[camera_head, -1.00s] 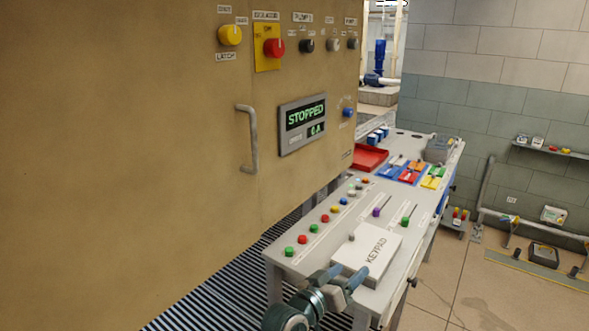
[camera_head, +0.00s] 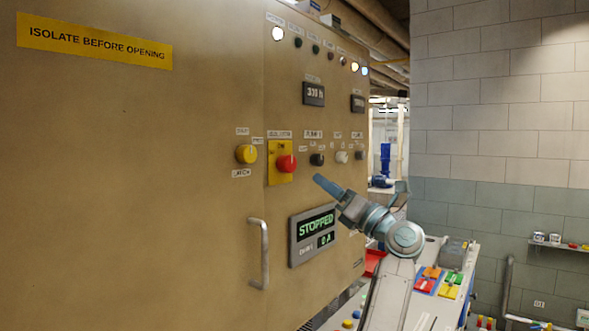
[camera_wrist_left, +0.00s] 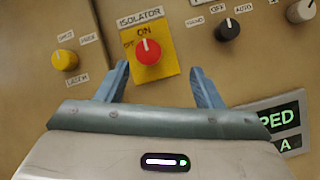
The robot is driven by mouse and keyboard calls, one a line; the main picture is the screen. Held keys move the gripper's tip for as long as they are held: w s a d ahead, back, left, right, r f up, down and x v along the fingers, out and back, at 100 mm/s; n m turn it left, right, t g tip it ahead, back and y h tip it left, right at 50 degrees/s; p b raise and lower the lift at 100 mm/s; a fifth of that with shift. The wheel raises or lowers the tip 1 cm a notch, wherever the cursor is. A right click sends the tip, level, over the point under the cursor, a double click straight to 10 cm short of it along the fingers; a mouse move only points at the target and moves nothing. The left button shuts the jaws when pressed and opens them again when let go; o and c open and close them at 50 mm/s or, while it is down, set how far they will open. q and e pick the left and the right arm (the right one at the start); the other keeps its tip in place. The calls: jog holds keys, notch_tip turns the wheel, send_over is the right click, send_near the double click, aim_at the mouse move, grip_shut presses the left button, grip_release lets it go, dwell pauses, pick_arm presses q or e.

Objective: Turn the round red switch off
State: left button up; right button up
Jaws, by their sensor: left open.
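The round red switch (camera_head: 287,163) sits on a yellow plate (camera_head: 280,176) on the tan cabinet front. In the left wrist view the red switch (camera_wrist_left: 148,51) is under the label ISOLATOR, and its pale mark points up towards ON, with OFF at its upper left. My left gripper (camera_head: 362,187) is open and empty in front of the panel, to the right of and slightly below the switch in the head view. In the wrist view its two fingers (camera_wrist_left: 160,68) stand apart, with the switch between and just beyond their tips. My right gripper is not in view.
A yellow knob (camera_head: 246,154) is left of the switch and a black knob (camera_head: 317,159) is right of it. A display (camera_head: 313,236) reading STOPPED and a door handle (camera_head: 260,253) are below. A bench (camera_head: 428,312) with coloured items stands at the right.

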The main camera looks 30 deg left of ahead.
aim_at(292, 165)
pick_arm(q)
notch_tip(292, 165, up, 5)
jog(key=s+d+n+g+h, duration=0.1)
jog(key=n+g+h, duration=0.2)
jog(key=n+h, duration=0.15)
jog(key=shift+m+h, duration=0.25)
jog(key=shift+h, duration=0.1)
jog(key=a+p, duration=0.2)
jog(key=a, duration=0.2)
jog(key=a+p, duration=0.1)
jog(key=a, duration=0.4)
jog(key=shift+w+f+p, duration=0.15)
jog(key=shift+p, duration=0.2)
jog(key=shift+a+f, duration=0.1)
jog(key=shift+a, duration=0.65)
jog(key=shift+c, duration=0.4)
